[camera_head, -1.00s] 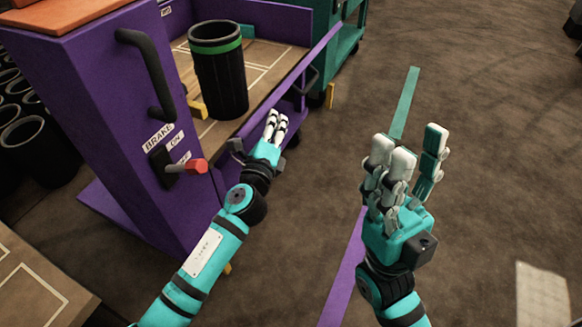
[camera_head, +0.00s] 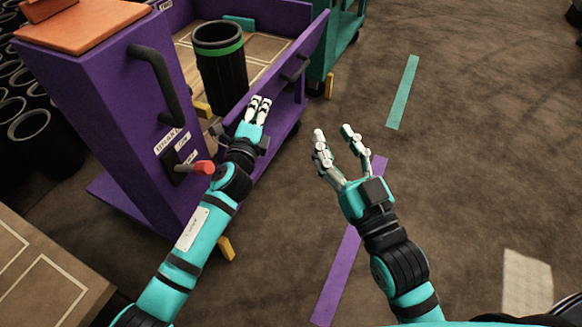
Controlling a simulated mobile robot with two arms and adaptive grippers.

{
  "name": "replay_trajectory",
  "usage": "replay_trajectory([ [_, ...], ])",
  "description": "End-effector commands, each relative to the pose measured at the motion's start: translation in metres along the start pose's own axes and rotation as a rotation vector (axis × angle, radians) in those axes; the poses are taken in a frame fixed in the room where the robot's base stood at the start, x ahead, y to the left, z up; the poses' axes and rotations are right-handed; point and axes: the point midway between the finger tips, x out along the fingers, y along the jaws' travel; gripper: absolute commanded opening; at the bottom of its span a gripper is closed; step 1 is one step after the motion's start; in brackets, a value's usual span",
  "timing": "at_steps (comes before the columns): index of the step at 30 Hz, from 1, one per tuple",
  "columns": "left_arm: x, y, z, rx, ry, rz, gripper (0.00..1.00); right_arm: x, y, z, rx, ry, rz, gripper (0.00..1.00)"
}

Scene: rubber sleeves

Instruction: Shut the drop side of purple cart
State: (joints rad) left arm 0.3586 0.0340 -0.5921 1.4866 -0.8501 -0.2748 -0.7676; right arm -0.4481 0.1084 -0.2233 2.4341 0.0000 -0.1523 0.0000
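The purple cart (camera_head: 110,140) stands at the left. Its purple drop side (camera_head: 285,95) is raised along the cart's right edge, with a dark handle (camera_head: 296,68) on its outer face. My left gripper (camera_head: 260,104) is at the near part of the drop side, its fingers against or just in front of the outer face. Its grip is seen from behind, so I cannot tell whether it is open. I cannot tell if the panel is fully upright or latched. My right gripper (camera_head: 334,132) is open and empty, over the floor right of the cart.
A black bin with a green band (camera_head: 221,75) stands inside the cart. A red-knobbed brake lever (camera_head: 200,168) is on the cart's end, close to my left arm. A teal cart (camera_head: 335,45) stands behind. The floor at right is clear.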

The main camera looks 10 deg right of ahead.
Motion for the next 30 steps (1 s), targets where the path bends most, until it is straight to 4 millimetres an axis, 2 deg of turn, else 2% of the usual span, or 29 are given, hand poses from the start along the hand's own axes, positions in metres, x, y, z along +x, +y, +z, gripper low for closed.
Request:
replay_trajectory([
  [6,0.000,0.002,0.003,-0.008,-0.002,0.006,0.00,-0.001,0.001,0.008,-0.001,-0.046,0.002,0.40],
  [23,0.000,0.003,0.002,-0.006,-0.002,0.006,0.00,-0.001,0.001,0.009,-0.001,-0.044,0.002,0.40],
  [26,-0.001,0.006,-0.003,0.014,-0.002,0.000,0.00,-0.003,0.001,0.016,-0.001,-0.045,0.002,0.40],
  [30,-0.005,0.015,-0.019,0.093,0.001,-0.021,0.00,-0.008,0.001,0.037,-0.001,-0.045,0.002,0.40],
])
